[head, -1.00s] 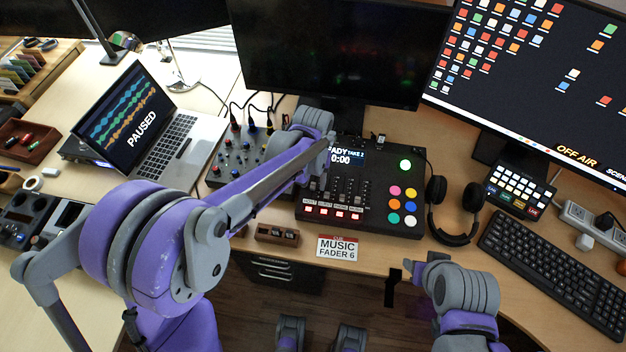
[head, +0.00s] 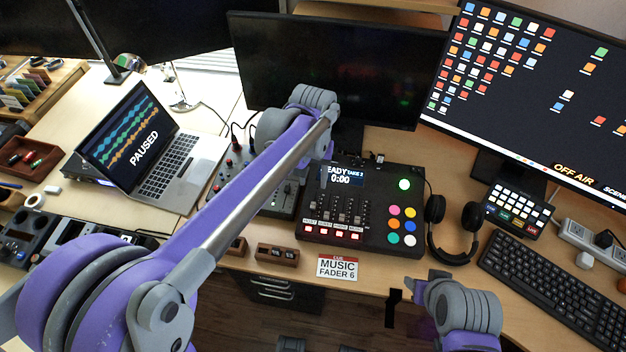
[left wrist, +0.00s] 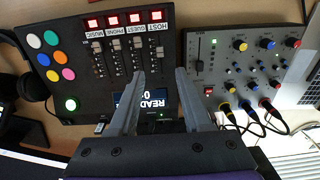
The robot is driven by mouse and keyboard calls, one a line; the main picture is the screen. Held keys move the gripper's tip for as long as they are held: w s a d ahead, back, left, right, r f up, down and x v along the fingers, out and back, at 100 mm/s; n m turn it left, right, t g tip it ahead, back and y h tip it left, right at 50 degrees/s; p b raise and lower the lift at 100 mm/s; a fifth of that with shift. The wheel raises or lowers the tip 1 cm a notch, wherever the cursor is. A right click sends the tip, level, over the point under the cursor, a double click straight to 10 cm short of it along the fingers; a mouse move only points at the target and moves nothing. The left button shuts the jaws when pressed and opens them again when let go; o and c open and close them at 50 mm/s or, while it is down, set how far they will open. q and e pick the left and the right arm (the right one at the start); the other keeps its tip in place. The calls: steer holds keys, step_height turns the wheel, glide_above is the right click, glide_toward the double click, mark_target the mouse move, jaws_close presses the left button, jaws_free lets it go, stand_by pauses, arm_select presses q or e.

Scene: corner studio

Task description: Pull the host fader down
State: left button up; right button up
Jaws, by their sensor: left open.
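The black fader console (head: 375,235) stands on the desk with a READY 0:00 display, several faders and lit red buttons. The host fader (left wrist: 159,50) is the rightmost in the left wrist view, where the labels appear upside down. In the head view its slot is at the console's left end. My left gripper (left wrist: 160,73) is open; its two fingers point toward the host fader with a gap between them, and nothing is seen held. In the head view my left gripper (head: 325,155) hangs over the console's upper left. My right gripper (head: 416,289) is by the desk's front edge; its jaws are unclear.
A knob mixer (left wrist: 250,55) with plugged cables stands beside the console. A card reading MUSIC FADER 6 (head: 338,268) and a small wooden box (head: 277,254) lie in front. Headphones (head: 455,228) are right of the console. A monitor (head: 335,75) stands behind; a laptop (head: 180,165) is left.

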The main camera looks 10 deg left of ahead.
mark_target(314, 199)
arm_select(q)
steer(key=shift+c, duration=1)
steer(key=w+f+t+b, duration=0.1)
steer(key=b, duration=0.2)
steer(key=f+t+b, duration=0.1)
steer(key=t+b, duration=0.1)
steer(key=b, duration=0.2)
steer(key=shift+w+a, duration=0.1)
steer(key=shift+w, duration=0.25)
jaws_close()
steer(key=shift+t, duration=0.4)
steer(key=b+x, duration=0.1)
steer(key=x, duration=0.5)
steer(key=w+b+x, duration=0.1)
steer(key=x, duration=0.2)
steer(key=shift+r+b, duration=0.1)
steer(key=shift+b, duration=0.2)
steer(key=s, duration=0.2)
steer(key=shift+s+f, duration=0.25)
steer(key=shift+s, duration=0.65)
